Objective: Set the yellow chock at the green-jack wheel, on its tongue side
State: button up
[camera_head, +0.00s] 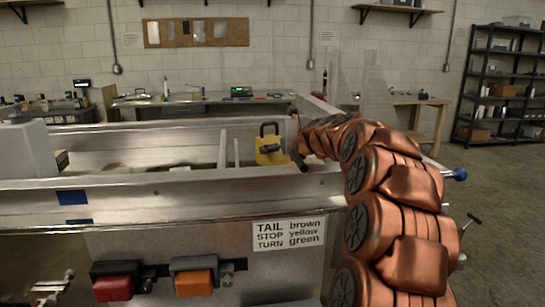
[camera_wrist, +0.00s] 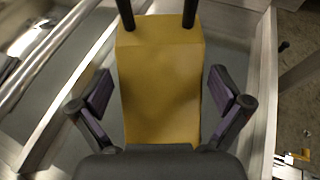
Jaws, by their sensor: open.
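The yellow chock (camera_head: 268,157) stands inside the aluminium trailer bed near its right end, with a black handle on top. It fills the middle of the wrist view (camera_wrist: 160,50), where two black handle posts rise from its far end. My gripper (camera_wrist: 162,92) is open, with one purple-padded finger on each side of the chock and a visible gap to it. In the head view my arm reaches over the trailer's right corner to the chock and its fingers are small and partly hidden. I see neither the green jack nor its wheel.
The trailer's near wall (camera_head: 180,197) carries a label (camera_head: 289,234) reading TAIL brown, STOP yellow, TURN green, above red (camera_head: 117,282) and orange (camera_head: 195,277) lamps. Workbenches line the back wall. A black shelf (camera_head: 500,85) stands at the far right. Floor at right looks mostly clear.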

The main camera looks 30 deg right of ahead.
jog(key=shift+c, duration=0.4)
jog(key=c, duration=1.4)
jog(key=shift+r, duration=0.1)
jog(key=shift+c, duration=0.2)
notch_tip(320, 180, up, 28)
jog(key=p, duration=0.7)
jog(key=shift+r, duration=0.1)
